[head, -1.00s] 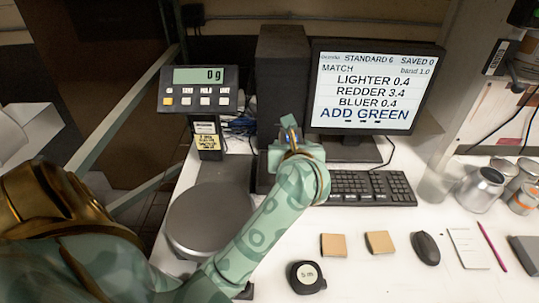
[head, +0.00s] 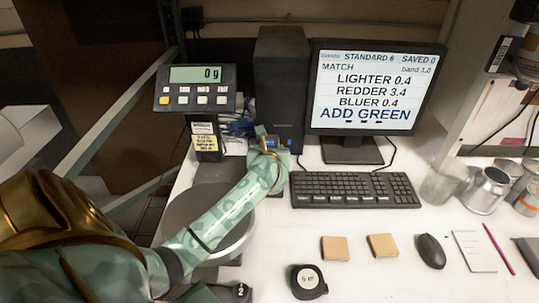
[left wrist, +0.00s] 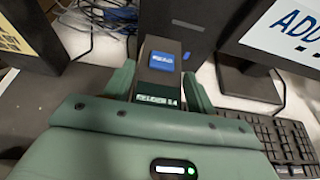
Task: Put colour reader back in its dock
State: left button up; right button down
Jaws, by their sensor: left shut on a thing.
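My left gripper (head: 268,148) is in front of the black tower, above the back of the table beside the round scale pan. It is shut on the colour reader (head: 271,141), a dark block of which only a small bluish part shows in the head view. In the left wrist view the colour reader (left wrist: 162,62) shows a blue patch and lies between the two green fingers of my left gripper (left wrist: 160,88). My gripper and forearm cover the table below it, and I cannot make out the dock clearly. My right gripper is not in view.
The black tower (head: 281,80) stands behind the gripper. The monitor (head: 365,90) and keyboard (head: 355,189) are to the right. The scale's pan (head: 190,215) and display post (head: 205,135) are to the left. A tape measure (head: 307,281) and two tan squares (head: 335,248) lie in front.

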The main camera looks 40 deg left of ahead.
pick_arm(q)
jog(key=shift+f, duration=0.45)
jog(key=shift+f, duration=0.1)
jog(key=o, duration=1.2)
jog(key=shift+f, duration=0.2)
jog(key=shift+c, duration=0.2)
jog(key=o, duration=0.4)
jog(key=shift+r, duration=0.1)
